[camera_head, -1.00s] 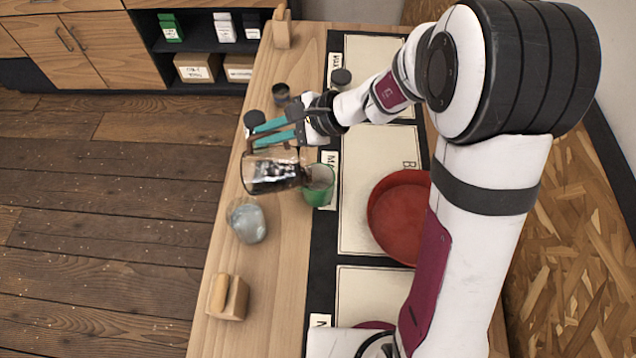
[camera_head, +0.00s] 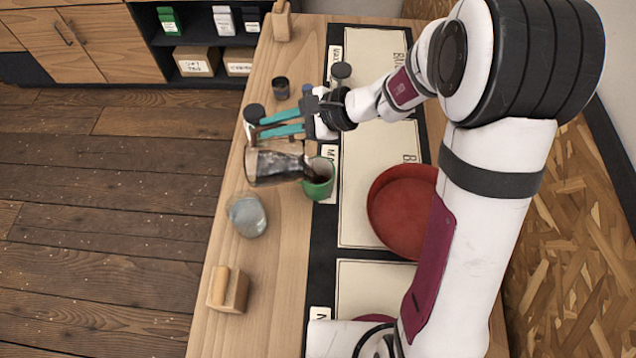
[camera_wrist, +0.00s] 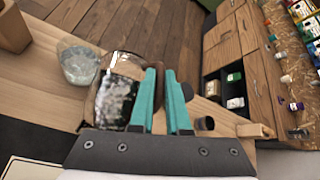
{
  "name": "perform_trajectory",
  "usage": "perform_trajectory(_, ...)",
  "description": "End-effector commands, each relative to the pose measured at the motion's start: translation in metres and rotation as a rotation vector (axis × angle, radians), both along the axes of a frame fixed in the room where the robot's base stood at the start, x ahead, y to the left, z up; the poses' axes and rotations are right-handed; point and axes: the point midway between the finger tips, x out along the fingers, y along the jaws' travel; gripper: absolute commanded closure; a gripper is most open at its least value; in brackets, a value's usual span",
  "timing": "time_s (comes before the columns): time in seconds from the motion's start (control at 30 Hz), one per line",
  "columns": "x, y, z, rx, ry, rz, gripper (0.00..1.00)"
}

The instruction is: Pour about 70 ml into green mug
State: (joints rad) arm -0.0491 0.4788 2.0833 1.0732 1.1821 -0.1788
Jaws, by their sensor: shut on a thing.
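My gripper (camera_head: 264,127), with teal fingers, is shut on the handle of a glass carafe (camera_head: 277,166). The carafe lies tipped nearly on its side, its mouth pointing right at the green mug (camera_head: 320,190). Dark liquid shows in the carafe and along its mouth end. The mug stands upright, and dark brown shows at its opening; the level inside is unclear. In the wrist view the carafe (camera_wrist: 113,100) is beside the teal fingers (camera_wrist: 161,80), and the mug is not visible.
A clear glass vessel (camera_head: 247,215) stands near the table's left edge, with a wooden block (camera_head: 229,290) below it. A red round bowl (camera_head: 403,212) is right of the mug. Small dark-lidded jars (camera_head: 281,88) stand beyond the gripper. Bare wood lies between vessel and mats.

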Motion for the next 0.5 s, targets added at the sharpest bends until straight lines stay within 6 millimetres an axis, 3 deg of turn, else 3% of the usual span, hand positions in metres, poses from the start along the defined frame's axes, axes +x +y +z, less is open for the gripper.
perform_trajectory(0.5, 0.0001, -0.0065, -0.0038, 0.063, 0.014, 0.000, 1.00)
